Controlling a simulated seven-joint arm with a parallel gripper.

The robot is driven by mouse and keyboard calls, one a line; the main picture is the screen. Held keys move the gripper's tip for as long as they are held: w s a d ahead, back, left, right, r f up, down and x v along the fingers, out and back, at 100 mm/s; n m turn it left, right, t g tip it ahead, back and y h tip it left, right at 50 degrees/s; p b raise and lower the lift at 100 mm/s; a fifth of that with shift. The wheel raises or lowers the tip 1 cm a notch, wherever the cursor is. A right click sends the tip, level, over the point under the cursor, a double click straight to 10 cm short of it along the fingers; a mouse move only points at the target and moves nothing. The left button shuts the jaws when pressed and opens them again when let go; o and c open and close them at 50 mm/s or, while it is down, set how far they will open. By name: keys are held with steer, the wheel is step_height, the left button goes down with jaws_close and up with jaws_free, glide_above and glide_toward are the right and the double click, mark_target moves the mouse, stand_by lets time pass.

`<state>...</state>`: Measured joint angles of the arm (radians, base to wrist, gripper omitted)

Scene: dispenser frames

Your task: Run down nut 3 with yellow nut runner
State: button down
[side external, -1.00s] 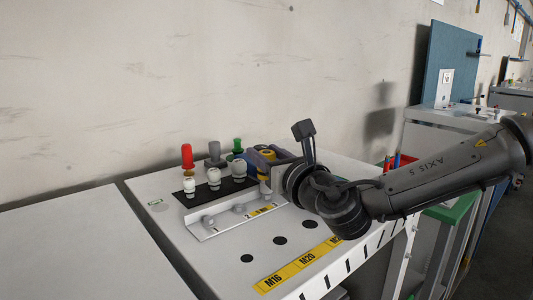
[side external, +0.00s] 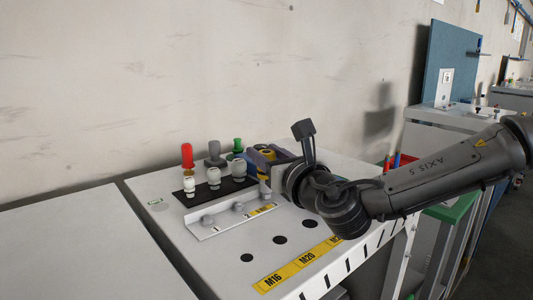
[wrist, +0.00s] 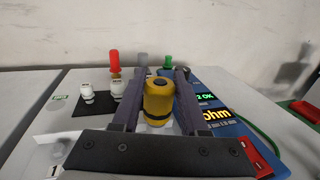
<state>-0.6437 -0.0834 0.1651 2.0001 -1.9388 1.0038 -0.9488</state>
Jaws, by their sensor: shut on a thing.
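The yellow nut runner (wrist: 158,104) is upright between the two dark fingers of my gripper (wrist: 155,92), which is shut on it. In the side view the runner's yellow body (side external: 265,154) shows at the end of my gripper (side external: 268,157). Its lower end is over the right end of the pale angled rail (side external: 222,227), where nut 3 would sit. Nut 3 cannot be made out, and whether the runner touches it I cannot tell. The first nut (side external: 208,221) and second nut (side external: 238,208) show further left on the rail.
A blue unit with a lit display (wrist: 211,108) is right of the runner. Black discs and yellow M16/M20 labels (side external: 290,268) lie in front.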

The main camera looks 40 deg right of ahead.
steer(key=shift+f, duration=0.8)
stand_by(1.9)
steer(key=shift+r, duration=3.45)
